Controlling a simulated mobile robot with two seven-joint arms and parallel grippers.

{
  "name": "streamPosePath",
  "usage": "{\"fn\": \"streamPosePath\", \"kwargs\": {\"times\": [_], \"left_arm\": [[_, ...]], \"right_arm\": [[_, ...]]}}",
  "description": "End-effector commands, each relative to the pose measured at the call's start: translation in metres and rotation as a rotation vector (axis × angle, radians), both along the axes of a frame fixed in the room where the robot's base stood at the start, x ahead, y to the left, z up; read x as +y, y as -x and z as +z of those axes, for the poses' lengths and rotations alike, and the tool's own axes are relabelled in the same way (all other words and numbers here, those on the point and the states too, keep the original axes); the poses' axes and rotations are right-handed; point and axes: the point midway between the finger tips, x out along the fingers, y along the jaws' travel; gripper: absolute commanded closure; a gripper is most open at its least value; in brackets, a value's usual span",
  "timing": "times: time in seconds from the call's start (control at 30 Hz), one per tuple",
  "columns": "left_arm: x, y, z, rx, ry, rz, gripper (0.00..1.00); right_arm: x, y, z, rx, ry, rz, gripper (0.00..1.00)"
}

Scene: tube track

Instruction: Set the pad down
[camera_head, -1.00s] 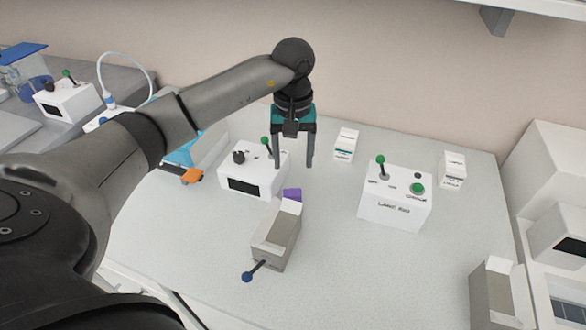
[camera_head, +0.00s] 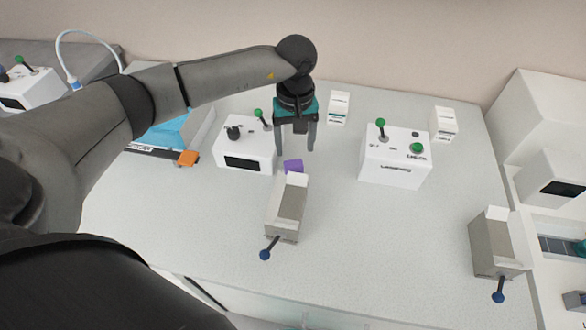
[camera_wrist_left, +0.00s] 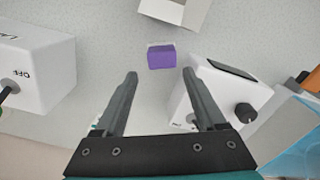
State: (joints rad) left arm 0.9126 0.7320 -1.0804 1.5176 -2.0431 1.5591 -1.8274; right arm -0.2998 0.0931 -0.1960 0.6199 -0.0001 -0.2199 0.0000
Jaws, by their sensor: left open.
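A small purple block, likely the pad (camera_head: 293,166), rests on the bench top against or close to the back end of a grey-and-white holder with a blue-knobbed lever (camera_head: 288,212). My left gripper (camera_head: 294,148) is open and empty, pointing down just behind the purple block. In the left wrist view the block (camera_wrist_left: 161,56) shows beyond and between the open fingertips (camera_wrist_left: 160,75), apart from both. My right gripper is not in view.
A white box with a dark screen and green lever (camera_head: 245,145) stands left of the gripper. Another white lever box (camera_head: 395,162) stands to the right. A second grey holder (camera_head: 493,243) is at far right. The bench between the holders is clear.

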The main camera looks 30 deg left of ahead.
Motion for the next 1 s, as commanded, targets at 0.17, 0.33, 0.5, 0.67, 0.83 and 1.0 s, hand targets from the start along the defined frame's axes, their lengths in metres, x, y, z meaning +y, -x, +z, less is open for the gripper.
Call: {"fn": "streamPosePath", "kwargs": {"times": [0.17,0.33,0.5,0.67,0.83,1.0], "left_arm": [[0.0,0.0,-0.015,-0.001,0.001,0.001,0.28],[0.0,0.003,-0.025,0.002,0.0,0.001,0.28],[-0.001,0.008,-0.051,0.004,0.002,0.001,0.28],[-0.001,0.006,-0.067,0.0,0.001,0.0,0.28],[0.0,0.006,-0.067,-0.001,0.0,0.0,0.28],[0.0,0.006,-0.067,-0.001,0.0,0.0,0.43]], "right_arm": [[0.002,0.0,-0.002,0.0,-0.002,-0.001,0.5],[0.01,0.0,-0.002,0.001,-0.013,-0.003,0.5],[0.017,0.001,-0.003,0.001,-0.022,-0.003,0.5],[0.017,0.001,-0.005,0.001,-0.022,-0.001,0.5],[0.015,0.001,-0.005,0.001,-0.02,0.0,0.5],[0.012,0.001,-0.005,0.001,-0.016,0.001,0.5]]}}
